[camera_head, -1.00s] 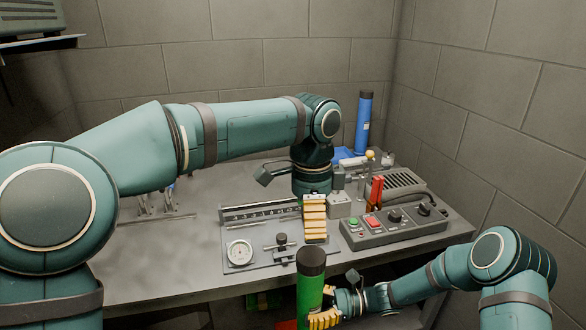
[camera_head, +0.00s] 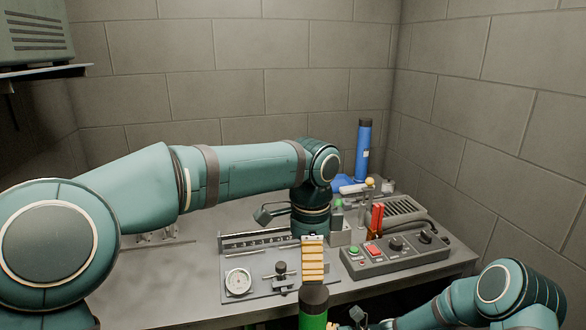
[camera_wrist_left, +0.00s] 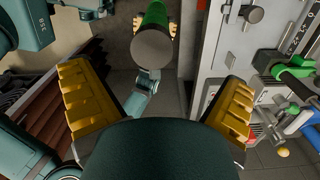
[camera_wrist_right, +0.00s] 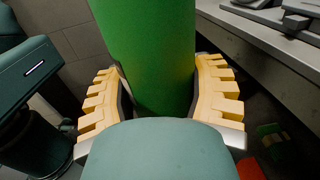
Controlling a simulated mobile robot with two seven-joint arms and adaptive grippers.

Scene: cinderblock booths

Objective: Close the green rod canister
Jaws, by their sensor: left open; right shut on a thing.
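The green rod canister (camera_head: 313,322) stands at the bottom edge of the head view in front of the bench, its dark cap (camera_head: 313,298) on top. I cannot tell how tightly the cap sits. My right gripper (camera_wrist_right: 160,85) is shut around the green body in the right wrist view. My left gripper (camera_wrist_left: 158,85) is open and empty; its yellow fingers are spread, with the cap's round end (camera_wrist_left: 153,47) beyond them, apart from them. In the head view the left fingers (camera_head: 312,260) show just behind the cap, over the bench's front.
A metal bench (camera_head: 190,285) carries a dial gauge (camera_head: 238,282), a control box (camera_head: 395,256) with buttons and knobs, and red handles (camera_head: 376,218). A blue canister (camera_head: 363,150) with a black top stands at the back right. Cinderblock walls close in behind and right.

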